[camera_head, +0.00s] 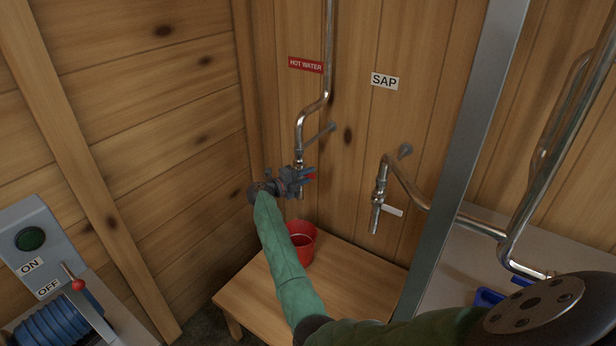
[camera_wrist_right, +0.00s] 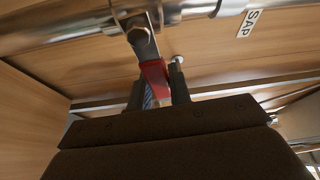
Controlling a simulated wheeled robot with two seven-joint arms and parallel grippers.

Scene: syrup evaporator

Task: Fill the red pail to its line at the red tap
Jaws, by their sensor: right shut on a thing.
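The red tap's metal spout (camera_head: 299,192) hangs from the pipe under the HOT WATER sign. My right gripper (camera_head: 299,178) is at this tap, shut on its red lever (camera_wrist_right: 155,76); in the right wrist view the gripper fingers (camera_wrist_right: 158,92) stand on both sides of the lever. Only a bit of red shows past the gripper in the head view. The red pail (camera_head: 303,246) stands upright below the spout, partly hidden by my right forearm. A pale line shows inside it; its water level cannot be told. I see no clear stream. My left gripper is out of view.
The pail stands on a low wooden bench (camera_head: 245,296). A second tap (camera_head: 377,205) with a white lever hangs to the right under the SAP sign (camera_head: 384,81). A metal post (camera_head: 462,170) rises farther right. An ON/OFF switch box (camera_head: 32,245) and blue ribbed thing (camera_head: 55,325) are lower left.

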